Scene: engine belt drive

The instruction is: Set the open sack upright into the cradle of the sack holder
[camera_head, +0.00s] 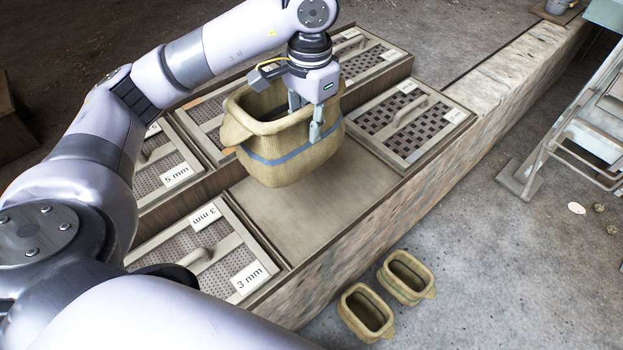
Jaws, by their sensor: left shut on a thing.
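An open tan woven sack (265,160) with a blue stripe hangs upright, mouth up, above the bare wooden part of the bench. My left gripper (303,118) is shut on the sack's near right rim, with one finger outside the wall and the other at the inner side. The sack's underside is close over the board; I cannot tell if it touches. My right gripper is not in view. I cannot pick out the holder's cradle for certain; a grey metal frame (575,120) with rungs stands on the floor at the right edge, partly cut off.
The long bench carries several framed sieves with handles, one marked 3 mm (240,262) and one with a coarse grid (405,122). Two smaller open sacks (366,312) stand on the floor at the bottom. The bare board (310,220) and the floor right of the bench are mostly clear.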

